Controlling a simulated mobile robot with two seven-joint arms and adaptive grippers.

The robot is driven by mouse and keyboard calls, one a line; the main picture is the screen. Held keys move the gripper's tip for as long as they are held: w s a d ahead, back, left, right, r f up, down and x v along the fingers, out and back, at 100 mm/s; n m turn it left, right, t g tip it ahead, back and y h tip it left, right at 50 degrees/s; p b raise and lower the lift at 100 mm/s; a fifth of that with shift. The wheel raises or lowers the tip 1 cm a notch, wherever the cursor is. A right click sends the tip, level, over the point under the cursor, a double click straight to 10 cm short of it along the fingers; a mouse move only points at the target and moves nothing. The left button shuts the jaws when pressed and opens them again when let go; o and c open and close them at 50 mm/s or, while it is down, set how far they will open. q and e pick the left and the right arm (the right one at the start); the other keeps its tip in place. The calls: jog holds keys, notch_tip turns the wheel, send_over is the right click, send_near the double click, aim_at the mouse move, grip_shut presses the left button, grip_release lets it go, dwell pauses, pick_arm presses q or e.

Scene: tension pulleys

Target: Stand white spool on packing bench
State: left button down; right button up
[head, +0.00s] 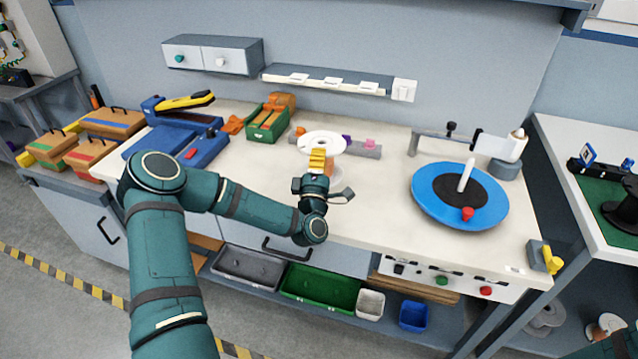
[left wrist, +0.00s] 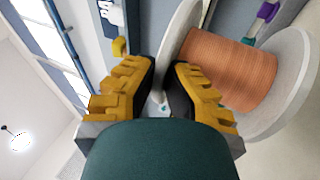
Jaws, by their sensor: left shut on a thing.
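The white spool (head: 323,142) has white flanges and a copper-coloured winding. It is near the middle of the white-topped bench (head: 375,190), with a flange facing up. My left gripper (head: 317,160) is shut on the near edge of that flange. In the left wrist view the yellow-padded fingers (left wrist: 163,75) pinch the flange, and the copper winding of the spool (left wrist: 232,68) shows to the right. The gripper partly hides the spool's lower end, so I cannot tell whether it touches the worktop. My right gripper is out of view.
A blue turntable (head: 428,208) with an upright white pin stands on the right of the worktop. A green box (head: 268,124) and a blue tool (head: 190,140) are on the left. Another bench (head: 590,165) with a green mat is at right.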

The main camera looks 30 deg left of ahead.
pick_arm(q)
notch_tip(320, 180, down, 7)
jog(key=shift+r+b, duration=0.1)
jog(key=shift+b, duration=0.45)
jog(key=c, duration=1.1)
grip_release()
jog(key=shift+c, duration=0.2)
jog(key=shift+s, duration=0.1)
jog(key=v, duration=1.2)
